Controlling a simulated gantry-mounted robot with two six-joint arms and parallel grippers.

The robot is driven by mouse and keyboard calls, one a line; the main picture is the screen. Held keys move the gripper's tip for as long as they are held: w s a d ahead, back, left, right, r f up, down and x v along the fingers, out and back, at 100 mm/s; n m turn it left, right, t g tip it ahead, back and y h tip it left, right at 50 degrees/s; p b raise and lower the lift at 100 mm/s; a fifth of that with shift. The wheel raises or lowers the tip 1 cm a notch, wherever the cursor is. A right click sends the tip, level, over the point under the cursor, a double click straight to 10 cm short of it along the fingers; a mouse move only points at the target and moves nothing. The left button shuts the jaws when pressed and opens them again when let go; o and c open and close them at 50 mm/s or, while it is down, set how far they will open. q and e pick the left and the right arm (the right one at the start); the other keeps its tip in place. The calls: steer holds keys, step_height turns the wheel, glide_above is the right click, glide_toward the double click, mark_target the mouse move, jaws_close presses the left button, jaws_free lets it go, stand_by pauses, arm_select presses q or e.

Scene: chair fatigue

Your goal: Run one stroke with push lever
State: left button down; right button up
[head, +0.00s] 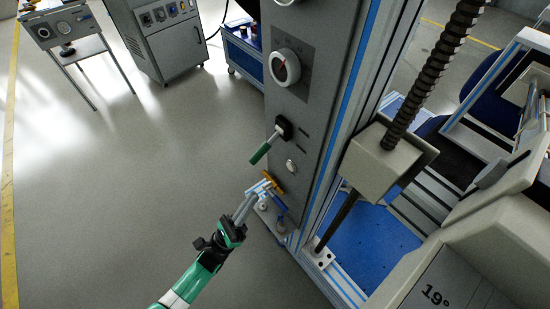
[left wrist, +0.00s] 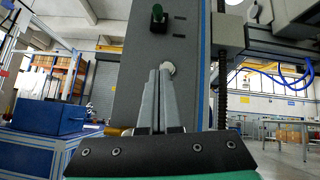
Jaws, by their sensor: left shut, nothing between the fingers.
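The push lever (head: 262,151) has a green grip on a black mount and stands out from the grey panel (head: 309,130), its grip pointing down and toward the left. In the left wrist view its green end and black mount (left wrist: 158,22) show at the top, above the fingers. My left gripper (head: 257,190) is in front of the lower panel, below the lever and apart from it. In the left wrist view its two grey fingers (left wrist: 158,74) are together and empty, with the tips over the edge of a round pale button (left wrist: 169,67). My right gripper is out of view.
A dial (head: 285,67) sits higher on the panel. A yellow-orange part (head: 272,181) and a blue part (head: 280,207) sit low, close to my fingers. A threaded rod (head: 430,70) and a beige block (head: 382,165) stand right of the panel.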

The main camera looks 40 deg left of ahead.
mark_target(263, 150)
arm_select(q)
steer(key=w+r, duration=0.4)
steer(key=r, duration=0.6)
steer(key=shift+w+a+r, duration=0.2)
steer(key=shift+w+a, duration=0.15)
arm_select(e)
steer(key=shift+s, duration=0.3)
